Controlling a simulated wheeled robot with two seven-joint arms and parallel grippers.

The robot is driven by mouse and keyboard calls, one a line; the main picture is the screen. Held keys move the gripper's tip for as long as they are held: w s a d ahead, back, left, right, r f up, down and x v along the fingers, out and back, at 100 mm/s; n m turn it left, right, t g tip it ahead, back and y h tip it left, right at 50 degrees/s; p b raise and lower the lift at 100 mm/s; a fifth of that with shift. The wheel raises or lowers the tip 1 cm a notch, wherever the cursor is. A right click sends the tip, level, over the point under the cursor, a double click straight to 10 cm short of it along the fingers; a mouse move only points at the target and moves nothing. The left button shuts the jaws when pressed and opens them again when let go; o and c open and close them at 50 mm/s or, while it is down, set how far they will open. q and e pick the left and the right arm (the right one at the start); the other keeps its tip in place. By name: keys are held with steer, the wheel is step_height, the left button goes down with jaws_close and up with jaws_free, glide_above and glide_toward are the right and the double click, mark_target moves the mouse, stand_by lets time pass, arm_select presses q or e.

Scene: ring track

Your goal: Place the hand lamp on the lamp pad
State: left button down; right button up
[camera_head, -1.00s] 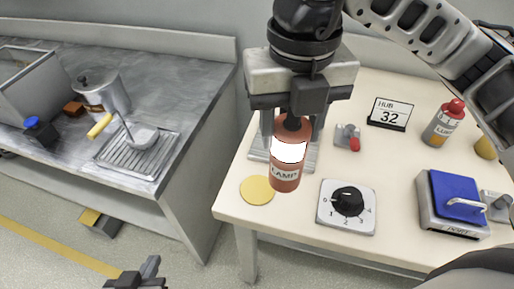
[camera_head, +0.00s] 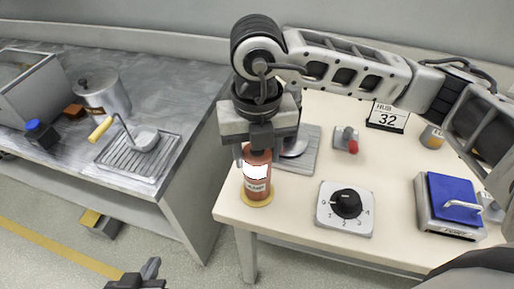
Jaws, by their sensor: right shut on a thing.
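The hand lamp (camera_head: 257,178) is a red-brown cylinder with a white glowing band and a label. It is upright over the round yellow lamp pad (camera_head: 257,202) at the table's front left corner. Its base covers most of the pad; I cannot tell whether it touches the pad. My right gripper (camera_head: 258,152) points down from above and is shut on the lamp's top. My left gripper (camera_head: 140,277) is at the bottom left edge, away from the table, only partly in view; its jaws are too unclear to judge.
A dial plate (camera_head: 345,208), a red-tipped switch (camera_head: 347,141), a grey plate (camera_head: 305,154), an HUB 32 sign (camera_head: 387,117) and a blue-topped PORT box (camera_head: 452,201) stand on the table. The grey counter (camera_head: 190,95) at left holds a pot (camera_head: 104,95) and a drain rack (camera_head: 137,158).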

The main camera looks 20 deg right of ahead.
steer(key=shift+f, duration=0.1)
steer(key=shift+f+b, duration=0.15)
steer(key=shift+b, duration=0.15)
steer(key=o, duration=1.4)
steer(key=shift+r, duration=0.25)
steer(key=shift+r+p, duration=0.25)
steer(key=shift+p, duration=0.1)
step_height(320, 180, up, 12)
steer(key=shift+f, duration=0.25)
